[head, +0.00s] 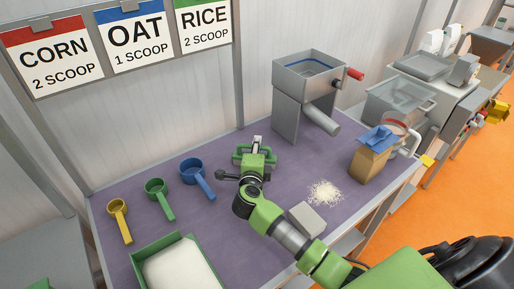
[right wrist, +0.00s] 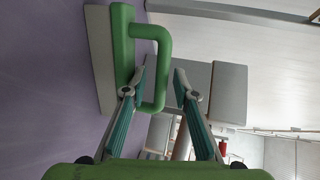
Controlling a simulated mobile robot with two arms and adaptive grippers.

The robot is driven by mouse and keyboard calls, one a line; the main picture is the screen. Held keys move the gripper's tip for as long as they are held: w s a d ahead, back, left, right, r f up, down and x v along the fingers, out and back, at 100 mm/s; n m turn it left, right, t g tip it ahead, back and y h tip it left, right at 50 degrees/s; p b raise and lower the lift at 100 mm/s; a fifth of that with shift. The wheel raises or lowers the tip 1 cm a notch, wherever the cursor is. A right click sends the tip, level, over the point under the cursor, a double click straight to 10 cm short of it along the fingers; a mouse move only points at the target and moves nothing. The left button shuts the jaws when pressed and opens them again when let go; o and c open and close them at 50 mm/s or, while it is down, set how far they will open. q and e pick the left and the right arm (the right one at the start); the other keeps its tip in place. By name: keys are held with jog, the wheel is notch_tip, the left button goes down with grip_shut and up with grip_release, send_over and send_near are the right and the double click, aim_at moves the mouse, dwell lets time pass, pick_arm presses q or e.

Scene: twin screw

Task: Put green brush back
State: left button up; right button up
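The green brush (right wrist: 122,50) stands on the purple table, its pale bristle side down and its looped green handle (right wrist: 163,70) standing out from the body. In the head view the brush (head: 240,157) is partly hidden behind my right gripper. My right gripper (right wrist: 160,85) is open, with one finger at the inside of the handle loop and the other outside it, apart from the bar. In the head view my right gripper (head: 257,148) is over the brush. My left gripper is not in view.
Yellow (head: 118,210), green (head: 156,187) and blue (head: 192,172) scoops lie at left, near a green-rimmed bin (head: 150,250). A pale flake pile (head: 325,193), a grey block (head: 307,220) and a brown bag (head: 371,165) are at right. A grey mill (head: 310,75) stands behind.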

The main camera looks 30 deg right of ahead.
jog(key=shift+r, duration=0.1)
jog(key=shift+s+a+r, duration=0.1)
jog(key=v, duration=1.1)
jog(key=shift+s+a, duration=0.2)
jog(key=shift+s, duration=0.2)
